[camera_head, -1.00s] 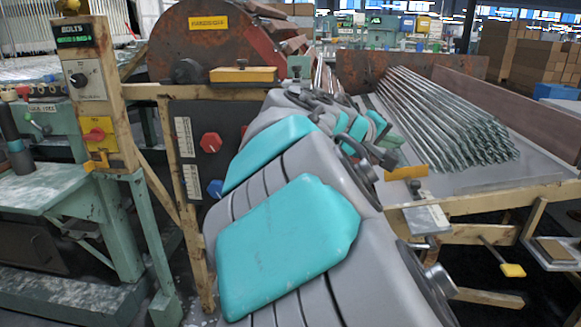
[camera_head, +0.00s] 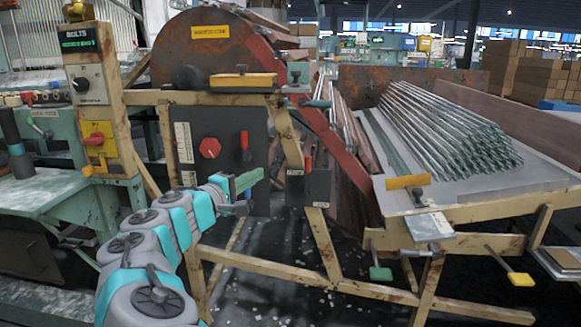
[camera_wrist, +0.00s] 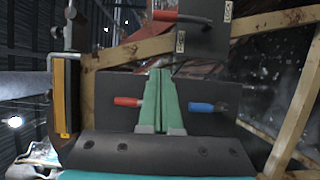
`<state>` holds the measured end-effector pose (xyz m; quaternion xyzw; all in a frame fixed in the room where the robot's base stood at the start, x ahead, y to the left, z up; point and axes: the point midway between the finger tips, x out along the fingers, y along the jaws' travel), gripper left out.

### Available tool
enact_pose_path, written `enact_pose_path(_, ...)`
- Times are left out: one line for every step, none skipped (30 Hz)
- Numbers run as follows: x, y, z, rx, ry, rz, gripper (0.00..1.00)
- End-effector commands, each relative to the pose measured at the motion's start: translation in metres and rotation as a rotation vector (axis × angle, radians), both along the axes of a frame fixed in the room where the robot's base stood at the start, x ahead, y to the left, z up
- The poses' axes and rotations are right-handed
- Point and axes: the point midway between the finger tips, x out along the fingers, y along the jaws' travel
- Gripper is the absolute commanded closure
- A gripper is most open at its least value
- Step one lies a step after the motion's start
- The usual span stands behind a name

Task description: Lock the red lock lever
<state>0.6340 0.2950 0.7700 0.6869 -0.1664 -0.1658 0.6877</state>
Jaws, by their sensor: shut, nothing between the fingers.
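The red lock lever (camera_head: 308,165) is on a small dark panel right of the main control panel. In the wrist view the red lever (camera_wrist: 180,17) lies near the top edge, its red grip toward picture left, beside a label reading LOCK. My gripper (camera_head: 260,175) has green fingers and is shut and empty. It is in front of the main dark panel, left of the lock lever and apart from it. In the wrist view the closed fingers (camera_wrist: 160,72) point up the picture, between a red handle (camera_wrist: 127,101) and a blue handle (camera_wrist: 207,107).
The main panel (camera_head: 225,125) carries a red knob (camera_head: 209,147) and another red lever (camera_head: 244,140). A yellow block (camera_head: 243,79) sits above it. Wooden frame beams (camera_head: 323,240) surround the lock panel. Steel tubes (camera_head: 450,125) lie on the table at right.

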Motion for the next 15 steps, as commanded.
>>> enact_pose_path(0.001, -0.001, 0.000, 0.000, 0.000, -0.001, 1.00)
enact_pose_path(0.002, -0.002, 0.000, 0.000, 0.001, -0.001, 1.00)
enact_pose_path(0.004, -0.003, 0.000, 0.001, 0.000, -0.002, 1.00)
enact_pose_path(0.007, -0.004, 0.000, 0.002, 0.001, -0.002, 1.00)
enact_pose_path(0.010, -0.006, -0.001, 0.002, 0.001, -0.003, 1.00)
enact_pose_path(0.014, -0.008, -0.001, 0.001, 0.003, -0.004, 1.00)
enact_pose_path(0.018, -0.011, -0.001, 0.001, 0.003, -0.005, 1.00)
enact_pose_path(0.023, -0.014, -0.001, 0.002, 0.004, -0.006, 1.00)
enact_pose_path(0.029, -0.017, -0.002, 0.002, 0.004, -0.006, 1.00)
enact_pose_path(0.035, -0.020, -0.002, 0.001, 0.005, -0.006, 1.00)
enact_pose_path(0.040, -0.023, -0.002, 0.001, 0.005, -0.006, 1.00)
enact_pose_path(0.046, -0.026, -0.002, 0.001, 0.005, -0.005, 1.00)
enact_pose_path(0.051, -0.028, -0.002, 0.000, 0.004, -0.004, 1.00)
enact_pose_path(0.055, -0.030, -0.002, 0.001, 0.004, -0.004, 1.00)
enact_pose_path(0.060, -0.032, -0.001, 0.002, 0.004, -0.003, 1.00)
